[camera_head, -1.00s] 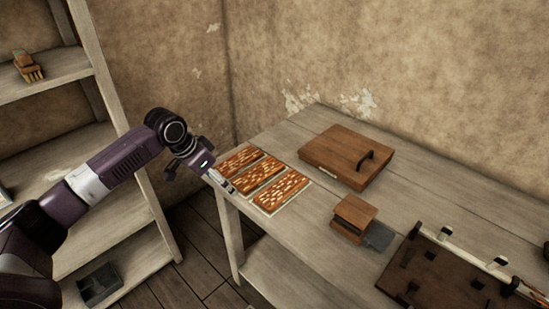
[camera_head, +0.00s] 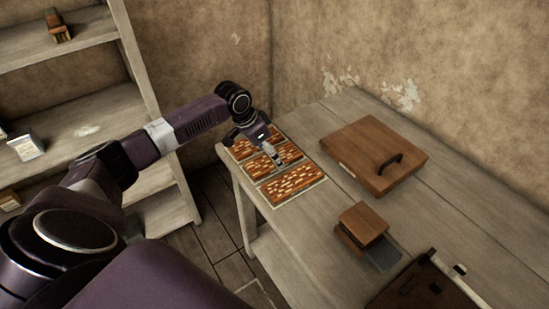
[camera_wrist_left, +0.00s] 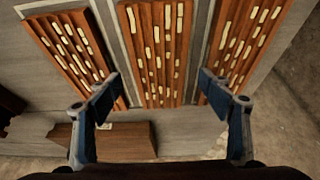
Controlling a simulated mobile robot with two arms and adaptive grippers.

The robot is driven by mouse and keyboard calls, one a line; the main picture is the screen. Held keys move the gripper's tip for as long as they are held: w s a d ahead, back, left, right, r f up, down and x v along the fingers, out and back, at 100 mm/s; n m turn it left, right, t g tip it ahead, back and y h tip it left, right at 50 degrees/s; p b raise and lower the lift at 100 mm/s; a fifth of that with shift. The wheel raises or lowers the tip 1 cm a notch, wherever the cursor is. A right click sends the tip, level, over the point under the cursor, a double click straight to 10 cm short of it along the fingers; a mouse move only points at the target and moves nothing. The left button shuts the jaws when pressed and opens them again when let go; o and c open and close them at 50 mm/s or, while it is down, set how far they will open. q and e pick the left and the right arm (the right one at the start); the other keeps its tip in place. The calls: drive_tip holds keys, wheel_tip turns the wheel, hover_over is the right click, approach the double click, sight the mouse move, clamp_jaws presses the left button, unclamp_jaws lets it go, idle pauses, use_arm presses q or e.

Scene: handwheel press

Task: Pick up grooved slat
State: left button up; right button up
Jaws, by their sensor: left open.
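Three orange-brown grooved slats with pale inlaid marks lie side by side near the table's left end: a far one (camera_head: 241,150), a middle one (camera_head: 257,167) and a near one (camera_head: 292,185). In the left wrist view the middle slat (camera_wrist_left: 155,45) lies between slats at the left (camera_wrist_left: 62,45) and right (camera_wrist_left: 240,40). My left gripper (camera_head: 275,151) is above the middle slat; in its wrist view (camera_wrist_left: 160,92) the fingers are spread wide on either side of that slat, with nothing held. My right gripper is not in view.
A flat wooden box with a dark handle (camera_head: 372,150) sits right of the slats. A small wooden block (camera_head: 362,222) with a grey plate (camera_head: 384,255) stands nearer. A dark board (camera_head: 425,290) lies at lower right. Shelves (camera_head: 80,117) stand at left. Bare table lies between these.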

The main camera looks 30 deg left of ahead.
use_arm(q)
drive_tip(key=shift+x, duration=0.9)
drive_tip(key=c, duration=1.3)
drive_tip(key=shift+o, duration=0.2)
drive_tip(key=shift+r, duration=0.1)
